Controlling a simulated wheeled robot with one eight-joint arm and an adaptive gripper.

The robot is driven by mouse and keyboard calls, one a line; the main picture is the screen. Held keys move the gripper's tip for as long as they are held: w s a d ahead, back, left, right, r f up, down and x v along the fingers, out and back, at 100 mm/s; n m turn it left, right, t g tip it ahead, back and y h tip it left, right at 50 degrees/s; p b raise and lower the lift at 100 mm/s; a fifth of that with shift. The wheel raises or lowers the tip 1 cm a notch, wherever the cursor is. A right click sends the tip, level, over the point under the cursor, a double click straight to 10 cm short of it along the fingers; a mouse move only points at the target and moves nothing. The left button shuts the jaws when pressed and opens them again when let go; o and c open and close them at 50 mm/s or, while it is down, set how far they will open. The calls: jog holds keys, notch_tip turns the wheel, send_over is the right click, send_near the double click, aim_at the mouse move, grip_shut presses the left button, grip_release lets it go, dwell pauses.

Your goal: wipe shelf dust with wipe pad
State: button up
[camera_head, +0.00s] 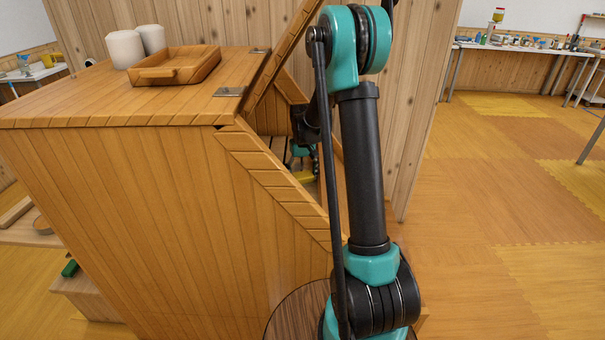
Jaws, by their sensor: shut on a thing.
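My gripper (303,165) is inside the slanted opening of the wooden cabinet (170,215), small and partly hidden by the cabinet edge and my own arm. A yellow piece (304,178), which looks like the wipe pad, shows right at its fingertips. My gripper is shut on it. I cannot tell whether the pad touches the shelf surface below it. The shelf inside is mostly hidden, and no dust can be made out.
On the cabinet top stand a wooden tray (174,66) and two white jars (124,49). The open hinged lid rises beside my arm. A round dark wooden top (298,312) is close in front. The floor (480,230) at right is clear.

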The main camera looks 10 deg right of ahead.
jog(key=shift+s+a, duration=0.15)
jog(key=shift+s, duration=0.8)
jog(key=shift+s, duration=0.1)
jog(key=shift+s+a, duration=0.2)
jog(key=shift+s, duration=0.6)
jog(key=shift+s+a, duration=0.15)
jog(key=shift+s, duration=0.7)
jog(key=shift+s+a, duration=0.2)
jog(key=shift+s, duration=0.6)
jog(key=shift+w+a, duration=0.2)
jog(key=shift+a, duration=0.75)
jog(key=shift+w+a, duration=0.2)
jog(key=shift+a, duration=0.8)
jog(key=shift+w+a, duration=0.2)
jog(key=shift+a, duration=0.75)
jog(key=shift+w+d, duration=0.25)
jog(key=shift+w, duration=1.05)
jog(key=shift+w+d, duration=0.25)
jog(key=shift+w, duration=1.05)
